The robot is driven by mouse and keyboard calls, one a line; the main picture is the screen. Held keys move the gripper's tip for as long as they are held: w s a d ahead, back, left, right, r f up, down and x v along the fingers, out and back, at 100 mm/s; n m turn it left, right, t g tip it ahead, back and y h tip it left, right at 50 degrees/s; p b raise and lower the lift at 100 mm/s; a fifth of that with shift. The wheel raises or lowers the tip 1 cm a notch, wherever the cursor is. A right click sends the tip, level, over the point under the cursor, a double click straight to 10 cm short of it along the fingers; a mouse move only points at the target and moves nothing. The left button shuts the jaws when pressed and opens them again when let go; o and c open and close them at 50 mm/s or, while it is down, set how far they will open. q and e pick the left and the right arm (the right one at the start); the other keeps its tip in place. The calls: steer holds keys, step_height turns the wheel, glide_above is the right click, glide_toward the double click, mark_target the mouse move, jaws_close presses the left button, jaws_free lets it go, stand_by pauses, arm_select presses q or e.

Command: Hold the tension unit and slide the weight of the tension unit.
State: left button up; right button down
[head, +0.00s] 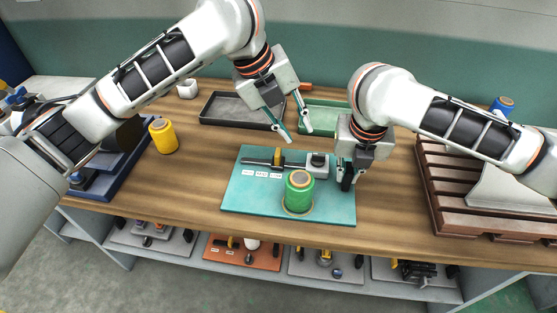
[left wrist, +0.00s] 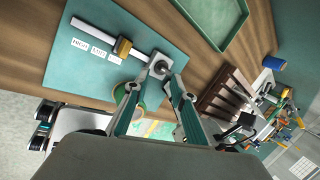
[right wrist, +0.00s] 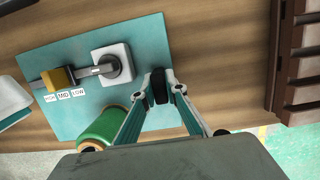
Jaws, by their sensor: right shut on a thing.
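The tension unit lies on a teal board (head: 235,190). It has a metal rod (head: 257,162), a gold weight (head: 277,157) on the rod and a pale square block (head: 318,165) at the rod's right end. In the head view the weight is near the right-hand LOW label; it also shows in the left wrist view (left wrist: 122,46) and right wrist view (right wrist: 57,79). My right gripper (head: 347,176) is shut on a black upright piece (right wrist: 160,86) at the board's right side. My left gripper (head: 297,133) is open and empty, above and behind the board.
A yellow roll (head: 163,136) stands left. A black tray (head: 236,105) and a green tray (head: 328,117) lie behind. A brown slatted rack (head: 437,180) is at the right.

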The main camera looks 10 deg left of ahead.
mark_target(278, 153)
arm_select(q)
steer(key=shift+w+a+f+m+y, duration=0.2)
steer(key=shift+a+f+m+y, duration=0.5)
steer(key=shift+f, duration=1.15)
steer(key=shift+w+a+f+m+y, duration=0.15)
steer(key=shift+a+f+m+y, duration=0.5)
steer(key=shift+f, duration=1.15)
steer(key=shift+w+a+f+m+y, duration=0.2)
steer(key=shift+a+f+m+y, duration=0.45)
steer(key=shift+f, duration=1.2)
steer(key=shift+d+y, duration=0.2)
steer(key=shift+y, duration=0.1)
jaws_close()
